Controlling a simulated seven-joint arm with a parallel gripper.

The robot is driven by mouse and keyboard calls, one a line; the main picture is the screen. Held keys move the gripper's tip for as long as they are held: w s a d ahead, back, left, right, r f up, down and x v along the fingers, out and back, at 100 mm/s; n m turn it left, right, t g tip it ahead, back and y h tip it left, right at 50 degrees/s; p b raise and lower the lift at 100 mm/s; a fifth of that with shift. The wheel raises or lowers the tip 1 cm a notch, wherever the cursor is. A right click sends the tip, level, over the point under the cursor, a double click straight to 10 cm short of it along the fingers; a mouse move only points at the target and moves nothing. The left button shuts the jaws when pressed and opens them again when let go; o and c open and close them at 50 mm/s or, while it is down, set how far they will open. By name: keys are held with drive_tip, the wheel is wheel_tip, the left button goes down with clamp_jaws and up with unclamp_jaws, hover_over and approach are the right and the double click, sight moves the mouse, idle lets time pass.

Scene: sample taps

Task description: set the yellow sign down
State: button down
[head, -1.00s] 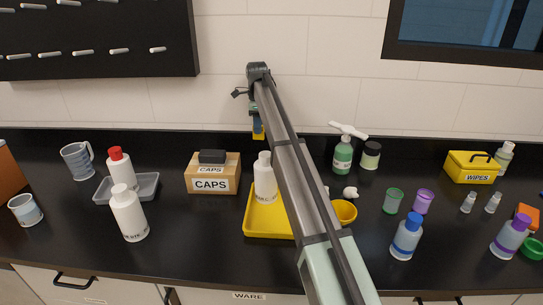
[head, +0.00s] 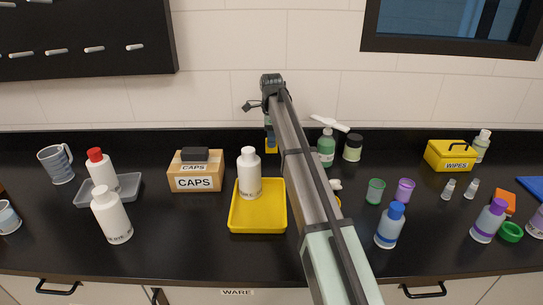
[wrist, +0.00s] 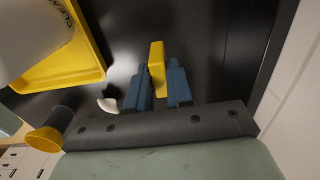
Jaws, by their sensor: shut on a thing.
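The yellow sign (wrist: 157,66) is held upright between the blue fingers of my gripper (wrist: 158,90) in the wrist view. In the head view, my gripper (head: 270,138) is near the back of the black bench, behind the yellow tray, with the sign (head: 271,150) showing small and yellow at its tips. My arm hides part of the area to the right of it. The sign is close over the black bench top; I cannot tell whether it touches.
A white bottle (head: 249,172) stands in the yellow tray (head: 258,223), close in front of the gripper. The CAPS box (head: 197,176) is to the left. A green pump bottle (head: 326,150) and a dark-lidded jar (head: 352,147) stand to the right. The wall is close behind.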

drive_tip(key=shift+f, duration=3.05)
drive_tip(key=shift+f, duration=0.1)
drive_tip(key=c, duration=1)
unclamp_jaws()
wheel_tip(320, 180, up, 12)
drive_tip(key=shift+r, duration=0.1)
